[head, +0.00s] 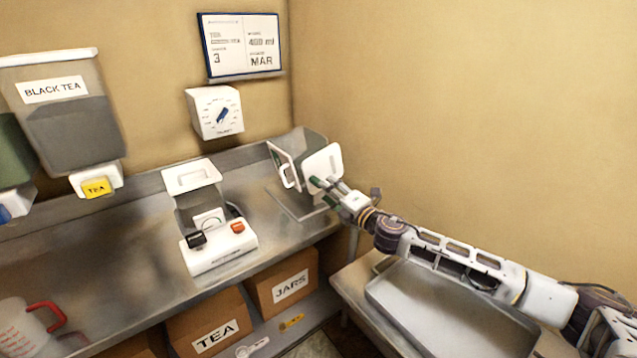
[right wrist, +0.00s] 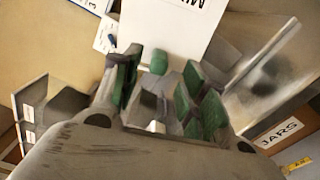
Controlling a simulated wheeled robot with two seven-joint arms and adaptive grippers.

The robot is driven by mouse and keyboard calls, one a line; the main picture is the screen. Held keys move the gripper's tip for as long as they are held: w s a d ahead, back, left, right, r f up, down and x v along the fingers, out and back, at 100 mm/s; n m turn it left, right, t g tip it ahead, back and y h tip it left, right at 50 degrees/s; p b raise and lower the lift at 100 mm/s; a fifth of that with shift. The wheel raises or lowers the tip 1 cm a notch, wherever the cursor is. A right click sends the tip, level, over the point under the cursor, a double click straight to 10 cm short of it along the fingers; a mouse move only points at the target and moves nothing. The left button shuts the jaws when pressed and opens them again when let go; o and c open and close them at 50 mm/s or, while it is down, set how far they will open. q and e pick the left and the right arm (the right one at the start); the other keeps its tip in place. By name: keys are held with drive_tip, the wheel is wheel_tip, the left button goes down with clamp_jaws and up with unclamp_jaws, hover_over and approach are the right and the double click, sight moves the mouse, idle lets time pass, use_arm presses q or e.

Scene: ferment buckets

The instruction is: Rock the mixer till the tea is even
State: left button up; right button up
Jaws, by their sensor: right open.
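The mixer (head: 322,160) looks like a grey see-through box with white end plates, and stands at the right end of the steel counter. A white loop handle (head: 289,177) shows on its left side. My right gripper (head: 326,186) is at the mixer's near right side, with its fingers overlapping the white plate in the head view. In the right wrist view, the open green-padded fingers (right wrist: 160,85) are just before a white panel (right wrist: 172,30) with partly cut-off upside-down lettering. I cannot tell whether they touch it. The tea inside is not clearly visible. My left gripper is out of view.
A white machine with black and orange buttons (head: 218,247) stands left of the mixer. A BLACK TEA dispenser (head: 70,130) and a dial timer (head: 215,112) hang on the wall. A measuring jug (head: 22,328) stands front left. TEA and JARS boxes (head: 283,287) sit below.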

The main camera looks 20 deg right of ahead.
sight(311, 161)
drive_tip(key=x, duration=0.5)
drive_tip(key=shift+p, duration=0.35)
drive_tip(key=shift+w+a, duration=0.2)
drive_tip(key=shift+w, duration=0.25)
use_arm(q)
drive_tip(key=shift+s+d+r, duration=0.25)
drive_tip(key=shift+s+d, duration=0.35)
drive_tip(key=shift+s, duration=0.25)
use_arm(e)
drive_tip(key=shift+w, duration=0.15)
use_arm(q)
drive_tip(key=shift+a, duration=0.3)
use_arm(e)
clamp_jaws()
